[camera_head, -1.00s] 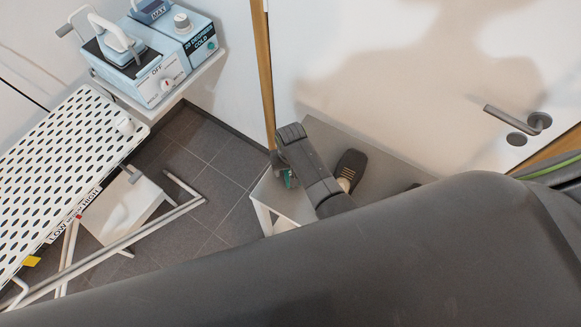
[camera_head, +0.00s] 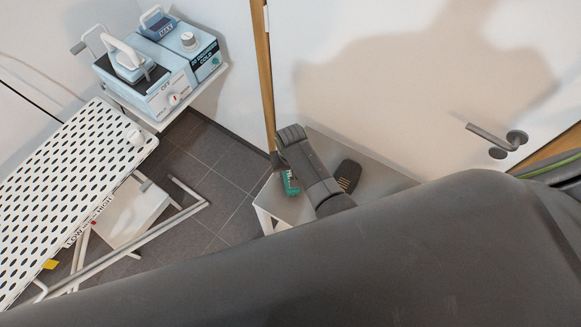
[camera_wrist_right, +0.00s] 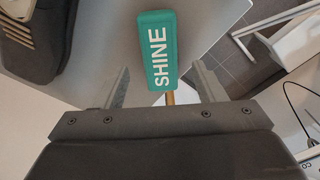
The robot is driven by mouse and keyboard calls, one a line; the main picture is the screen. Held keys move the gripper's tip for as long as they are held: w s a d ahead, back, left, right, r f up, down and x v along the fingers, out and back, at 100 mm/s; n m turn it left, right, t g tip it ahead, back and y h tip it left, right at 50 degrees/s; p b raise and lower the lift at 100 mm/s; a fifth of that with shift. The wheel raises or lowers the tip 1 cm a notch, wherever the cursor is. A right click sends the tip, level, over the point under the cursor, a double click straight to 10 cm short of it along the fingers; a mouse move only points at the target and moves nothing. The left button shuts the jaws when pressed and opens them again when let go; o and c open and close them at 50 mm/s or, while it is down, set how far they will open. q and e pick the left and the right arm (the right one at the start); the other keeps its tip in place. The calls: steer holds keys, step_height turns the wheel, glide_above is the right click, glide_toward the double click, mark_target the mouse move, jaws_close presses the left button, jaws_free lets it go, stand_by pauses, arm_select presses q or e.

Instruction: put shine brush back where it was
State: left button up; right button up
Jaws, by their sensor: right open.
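The shine brush is a teal block lettered SHINE (camera_wrist_right: 158,52) with a thin wooden handle, seen in the right wrist view. In the head view its teal end (camera_head: 291,183) shows beside my right gripper, over the small grey table. My right gripper (camera_wrist_right: 160,78) is open, its two fingers apart on either side of the brush's handle end. I cannot tell whether a finger touches it. In the head view my right gripper (camera_head: 279,163) is mostly hidden by its own wrist. My left gripper is not in view.
The small grey table (camera_head: 385,175) stands against the wall and door. A dark shoe-like thing (camera_head: 347,176) lies on it, right of my wrist. A perforated ironing board (camera_head: 70,165) and a blue steam unit (camera_head: 165,65) are at left. Tiled floor lies between.

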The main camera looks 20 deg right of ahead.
step_height(320, 180, up, 2)
steer(key=shift+r+p, duration=0.25)
steer(key=shift+p, duration=0.7)
steer(key=shift+s+r, duration=0.15)
steer(key=shift+r, duration=1.2)
